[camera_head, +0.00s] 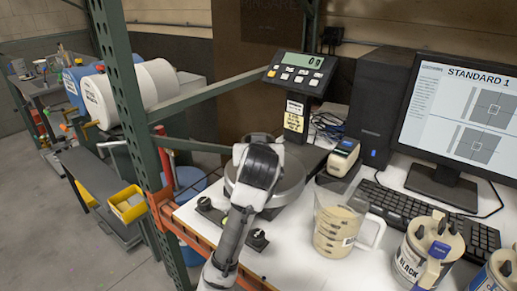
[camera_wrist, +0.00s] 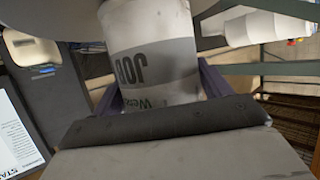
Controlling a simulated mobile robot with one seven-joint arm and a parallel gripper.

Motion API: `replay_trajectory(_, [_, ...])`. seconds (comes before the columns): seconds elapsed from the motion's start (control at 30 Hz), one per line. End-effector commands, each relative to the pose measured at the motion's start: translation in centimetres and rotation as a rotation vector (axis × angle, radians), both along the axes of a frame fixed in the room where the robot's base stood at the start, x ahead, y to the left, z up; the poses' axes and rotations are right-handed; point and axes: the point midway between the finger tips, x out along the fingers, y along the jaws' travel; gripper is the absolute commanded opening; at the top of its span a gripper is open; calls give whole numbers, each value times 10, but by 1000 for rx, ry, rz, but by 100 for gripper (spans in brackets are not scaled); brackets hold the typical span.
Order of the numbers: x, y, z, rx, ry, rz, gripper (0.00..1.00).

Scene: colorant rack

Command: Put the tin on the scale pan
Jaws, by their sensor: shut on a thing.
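The tin (camera_wrist: 150,58) is a light cylinder with a grey label band and dark lettering. In the wrist view it sits between the two dark fingers of my gripper (camera_wrist: 160,88), which is shut on it. In the head view my wrist hides the tin and the fingers. The scale pan (camera_head: 292,186) is a round grey metal plate, partly covered by my arm in that view. The scale display (camera_head: 301,62) stands on a post behind it and appears to read zero. I cannot tell the gap between tin and pan.
A measuring jug (camera_head: 337,232) of beige liquid stands right of the pan, with colorant cans (camera_head: 428,250) beyond. A small device (camera_head: 343,157), keyboard (camera_head: 418,208) and monitor (camera_head: 460,100) are behind. A green rack post (camera_head: 128,110) rises at left. Black knobs (camera_head: 257,239) sit near the front.

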Motion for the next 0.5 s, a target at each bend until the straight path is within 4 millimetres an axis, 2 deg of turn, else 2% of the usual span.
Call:
replay_trajectory(0.4, [0,0,-7,-1,-2,-1,54])
replay_trajectory(0.43, [0,0,-6,0,-2,-1,80])
replay_trajectory(0.5, [0,0,-6,0,-2,-1,89])
